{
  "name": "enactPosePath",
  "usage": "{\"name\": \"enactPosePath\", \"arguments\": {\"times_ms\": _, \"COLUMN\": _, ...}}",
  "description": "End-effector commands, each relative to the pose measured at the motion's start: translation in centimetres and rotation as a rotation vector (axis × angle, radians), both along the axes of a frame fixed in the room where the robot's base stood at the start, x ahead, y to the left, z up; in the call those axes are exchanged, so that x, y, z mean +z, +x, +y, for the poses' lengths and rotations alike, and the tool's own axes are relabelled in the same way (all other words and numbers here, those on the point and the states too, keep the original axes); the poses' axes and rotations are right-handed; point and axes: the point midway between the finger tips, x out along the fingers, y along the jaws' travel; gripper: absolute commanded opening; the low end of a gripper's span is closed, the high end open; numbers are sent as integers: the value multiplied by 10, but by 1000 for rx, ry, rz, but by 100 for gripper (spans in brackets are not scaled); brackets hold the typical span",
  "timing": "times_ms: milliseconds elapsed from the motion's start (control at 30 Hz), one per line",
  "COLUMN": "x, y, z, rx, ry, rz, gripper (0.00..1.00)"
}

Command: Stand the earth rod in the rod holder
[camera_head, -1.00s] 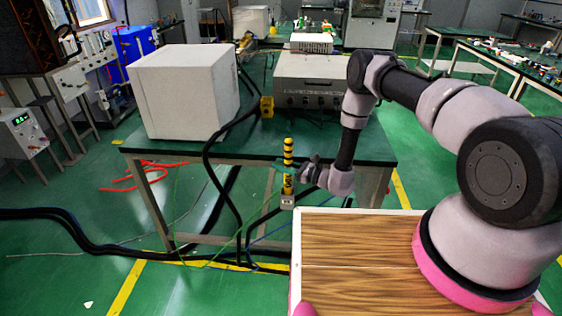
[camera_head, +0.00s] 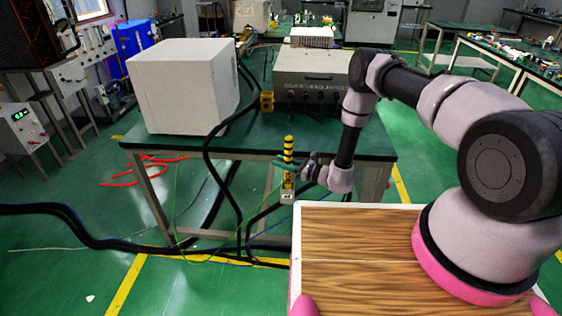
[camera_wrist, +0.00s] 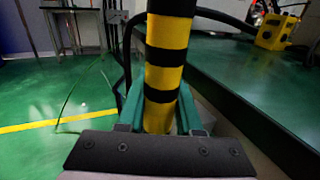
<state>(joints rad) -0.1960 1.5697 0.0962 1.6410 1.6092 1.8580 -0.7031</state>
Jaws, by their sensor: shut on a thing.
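The earth rod (camera_head: 288,147) is a cylinder with black and yellow bands, standing about upright in front of the table's front edge. My gripper (camera_head: 291,170) is shut around its middle, with green fingers on both sides. The rod (camera_wrist: 165,72) also fills the middle of the wrist view between the fingers. A small grey block, seemingly the rod holder (camera_head: 287,197), shows directly below the rod. The rod's lower end meets or overlaps the block in the picture. Whether it is inside the block I cannot tell, and the wrist view hides that end.
The green-topped table (camera_head: 260,145) carries a large white box (camera_head: 180,90), a grey instrument (camera_head: 312,80) and a small yellow block (camera_head: 267,102). Black cables (camera_head: 218,175) hang at its front left. My own wood-topped base is close in front of the table.

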Motion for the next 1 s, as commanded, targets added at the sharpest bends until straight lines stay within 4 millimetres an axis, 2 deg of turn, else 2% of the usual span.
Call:
{"name": "enactPosePath", "arguments": {"times_ms": 367, "x": -2, "y": 0, "z": 0, "rx": 0, "ry": 1, "rz": 0, "gripper": 0}}
{"name": "enactPosePath", "arguments": {"times_ms": 400, "x": -2, "y": 0, "z": 0, "rx": 0, "ry": 1, "rz": 0, "gripper": 49}}
{"name": "enactPosePath", "arguments": {"times_ms": 467, "x": -2, "y": 0, "z": 0, "rx": 0, "ry": 1, "rz": 0, "gripper": 69}}
{"name": "enactPosePath", "arguments": {"times_ms": 800, "x": -3, "y": -1, "z": -2, "rx": -1, "ry": -1, "rz": 0, "gripper": 69}}
{"name": "enactPosePath", "arguments": {"times_ms": 1000, "x": -3, "y": -10, "z": -27, "rx": -6, "ry": 0, "rz": 3, "gripper": 69}}
